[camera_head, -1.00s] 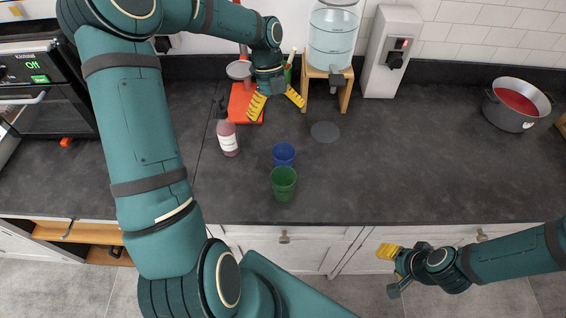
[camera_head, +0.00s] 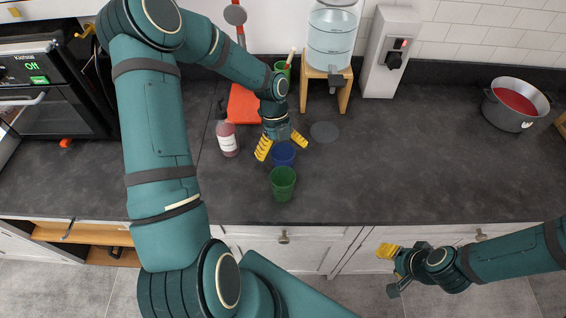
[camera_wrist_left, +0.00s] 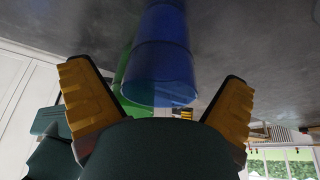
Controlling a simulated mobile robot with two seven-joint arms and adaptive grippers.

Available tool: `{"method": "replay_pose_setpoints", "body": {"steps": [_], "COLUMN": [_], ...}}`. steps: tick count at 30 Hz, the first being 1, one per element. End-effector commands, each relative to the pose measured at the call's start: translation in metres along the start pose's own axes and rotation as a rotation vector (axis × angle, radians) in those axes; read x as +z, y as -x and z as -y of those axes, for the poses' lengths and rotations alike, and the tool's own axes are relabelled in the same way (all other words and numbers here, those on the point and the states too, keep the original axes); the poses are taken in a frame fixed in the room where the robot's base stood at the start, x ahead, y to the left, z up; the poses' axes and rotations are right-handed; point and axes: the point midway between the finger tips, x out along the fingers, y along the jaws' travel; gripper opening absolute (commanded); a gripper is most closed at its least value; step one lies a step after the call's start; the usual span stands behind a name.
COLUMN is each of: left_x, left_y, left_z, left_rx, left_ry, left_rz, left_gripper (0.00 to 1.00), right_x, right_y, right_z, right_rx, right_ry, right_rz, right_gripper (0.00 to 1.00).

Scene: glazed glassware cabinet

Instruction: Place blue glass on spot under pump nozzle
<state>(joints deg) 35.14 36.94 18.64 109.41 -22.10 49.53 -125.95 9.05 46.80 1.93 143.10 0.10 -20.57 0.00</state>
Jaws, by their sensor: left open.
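The blue glass (camera_head: 284,156) stands on the dark counter, just behind the green glass (camera_head: 283,184). My left gripper (camera_head: 282,147) is open with its yellow fingers spread over and to either side of the blue glass. In the left wrist view the blue glass (camera_wrist_left: 163,60) lies between the two open fingers (camera_wrist_left: 158,100), apart from both. The round dark spot (camera_head: 324,131) lies on the counter to the right and behind the blue glass, in front of the water dispenser (camera_head: 332,40) on its wooden stand. My right gripper (camera_head: 390,268) is in front of the counter; its jaw opening is unclear.
A pump bottle with pink liquid (camera_head: 228,138) stands left of the blue glass. A red board (camera_head: 242,103) lies behind it. A pot with red content (camera_head: 516,103) is at the far right.

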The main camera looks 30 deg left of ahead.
Motion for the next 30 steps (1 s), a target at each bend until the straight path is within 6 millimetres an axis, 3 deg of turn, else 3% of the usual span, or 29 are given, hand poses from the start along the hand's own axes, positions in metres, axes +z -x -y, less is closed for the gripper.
{"method": "replay_pose_setpoints", "body": {"steps": [4,11,12,18,19,30], "left_x": [-0.0003,0.0001,0.0001,0.0,0.0,-0.0003], "left_y": [-0.014,-0.0157,-0.0156,-0.0155,-0.0155,-0.0146], "left_z": [0.0002,0.0002,0.0003,0.0002,0.0002,0.0004], "left_rx": [0.001,-0.001,-0.001,0.0,0.0,-0.001], "left_ry": [0.0,0.0,0.0,0.0,0.0,0.0], "left_rz": [0.0,0.002,0.002,0.001,0.001,0.002], "left_gripper": [1.0,1.0,0.96,0.27,0.23,0.23], "right_x": [-0.0002,-0.0001,-0.0002,-0.0001,-0.0001,-0.0001], "right_y": [0.0002,0.0001,0.0001,0.0001,0.0001,0.0002], "right_z": [0.0001,0.0001,0.0001,0.0001,0.0001,0.0001], "right_rx": [0.0,0.0,0.0,0.0,0.0,0.0], "right_ry": [0.0,0.0,0.0,0.0,0.0,0.0], "right_rz": [0.0,0.0,0.0,0.0,0.0,0.0], "right_gripper": [0.47,0.47,0.47,0.47,0.47,0.47]}}
